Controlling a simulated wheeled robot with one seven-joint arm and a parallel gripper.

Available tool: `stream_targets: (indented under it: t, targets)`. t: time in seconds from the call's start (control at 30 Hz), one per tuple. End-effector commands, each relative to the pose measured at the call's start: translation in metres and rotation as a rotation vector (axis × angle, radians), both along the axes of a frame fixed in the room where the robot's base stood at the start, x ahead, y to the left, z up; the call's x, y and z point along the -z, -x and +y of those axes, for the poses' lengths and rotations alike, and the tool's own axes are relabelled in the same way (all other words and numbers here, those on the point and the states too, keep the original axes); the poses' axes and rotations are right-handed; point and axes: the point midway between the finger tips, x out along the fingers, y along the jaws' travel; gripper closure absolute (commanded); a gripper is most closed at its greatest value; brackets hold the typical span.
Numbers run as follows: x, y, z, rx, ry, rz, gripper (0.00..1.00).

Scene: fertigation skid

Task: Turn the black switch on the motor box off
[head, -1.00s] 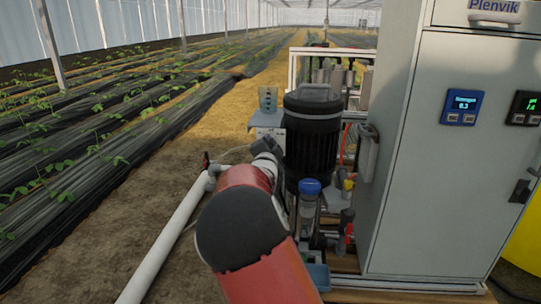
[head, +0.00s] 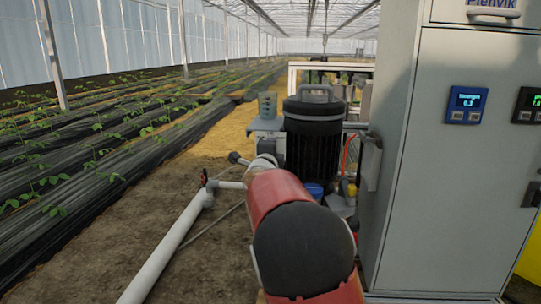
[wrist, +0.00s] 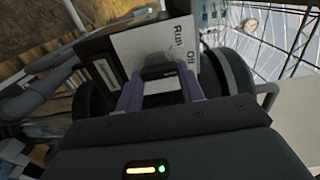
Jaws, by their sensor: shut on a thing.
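In the wrist view the motor box shows a white face plate (wrist: 133,44) printed "Run" and "Off". The black switch (wrist: 160,71) stands out from this plate. The two purple fingers of my gripper (wrist: 160,84) are on either side of the switch, shut on it. I cannot tell which word the switch points to. In the head view the black motor (head: 312,140) stands left of the grey cabinet, with a pale box (head: 268,143) at its left side. My red arm reaches toward it and hides part of the skid; my fingers are hidden there.
The tall grey cabinet (head: 450,170) with small displays stands close on the right. A clear cup (head: 267,104) sits on a shelf beside the motor. A white pipe (head: 165,250) runs along the ground at left. Bare soil lies left of the skid.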

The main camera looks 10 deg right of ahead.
Motion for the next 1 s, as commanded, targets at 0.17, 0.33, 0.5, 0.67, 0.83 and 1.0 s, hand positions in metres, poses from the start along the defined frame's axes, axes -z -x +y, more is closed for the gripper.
stream_targets:
  t: [0.17, 0.33, 0.5, 0.67, 0.83, 1.0]
  targets:
    - [0.001, 0.000, -0.001, 0.001, -0.005, -0.001, 0.85]
    - [0.001, 0.000, -0.001, 0.001, -0.004, 0.000, 0.85]
    - [0.001, 0.000, -0.001, 0.001, -0.004, 0.000, 0.46]
    - [0.000, 0.000, 0.000, 0.001, -0.004, 0.000, 0.40]
    - [0.000, 0.001, 0.000, 0.000, -0.004, -0.001, 0.40]
    - [0.000, 0.018, 0.006, -0.001, -0.006, -0.001, 0.40]
